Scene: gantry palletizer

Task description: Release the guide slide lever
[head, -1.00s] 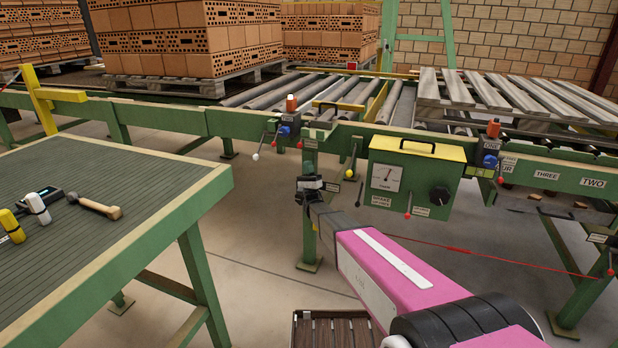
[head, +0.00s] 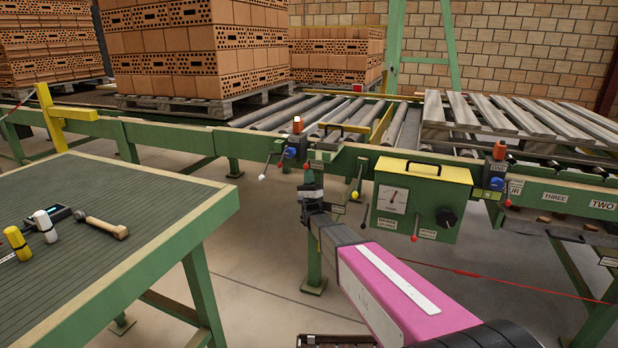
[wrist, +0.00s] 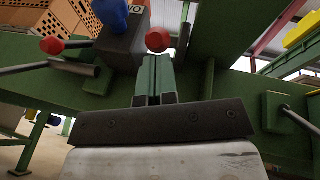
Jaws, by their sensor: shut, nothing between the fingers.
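My gripper (head: 309,170) is shut and empty, raised close in front of the green conveyor beam. In the wrist view its fingers (wrist: 154,68) are together, and a red ball knob (wrist: 158,39) shows just past their tips; I cannot tell whether they touch. Another lever with a red knob (wrist: 52,46) sticks out at the left. In the head view a white-knobbed lever (head: 263,177) hangs left of my gripper, and a yellow-knobbed lever (head: 355,195) hangs to its right. The small labels are unreadable, so I cannot tell which is the guide slide lever.
A green control box (head: 410,205) with a gauge and a red-knobbed lever (head: 414,238) is right of my gripper. A blue button (wrist: 115,12) is near the fingers. A green workbench (head: 110,215) with a hammer (head: 103,226) stands at the left.

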